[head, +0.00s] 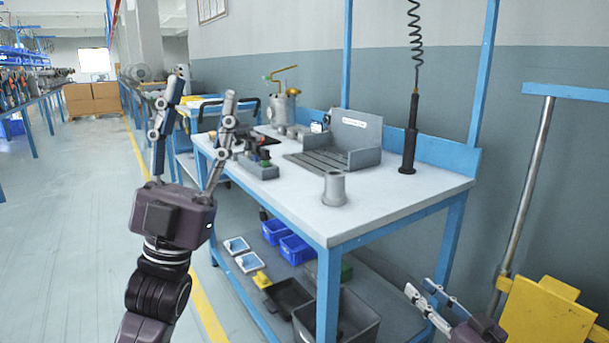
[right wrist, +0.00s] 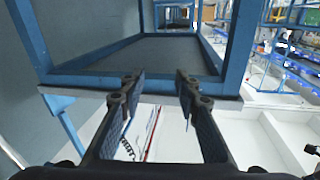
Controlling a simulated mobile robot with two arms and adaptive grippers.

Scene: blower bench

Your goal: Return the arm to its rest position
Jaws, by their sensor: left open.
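My left gripper (head: 204,94) is raised at the left of the head view, with its two fingers spread wide and nothing between them. It is in front of the workbench's left end, and its right finger overlaps the bench top in the picture. My right gripper (head: 420,288) is low at the bottom right of the head view, in front of the bench's right legs. In the right wrist view its fingers (right wrist: 158,84) stand apart with a clear gap and hold nothing. Most of the right arm is out of view.
The white-topped workbench (head: 290,208) holds a grey cylinder (head: 334,188), a grey fixture (head: 352,140), a metal canister (head: 280,110) and a black hanging tool (head: 410,135). Bins (head: 297,248) sit on its lower shelf. A yellow part (head: 545,312) stands at right. Floor at left is clear.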

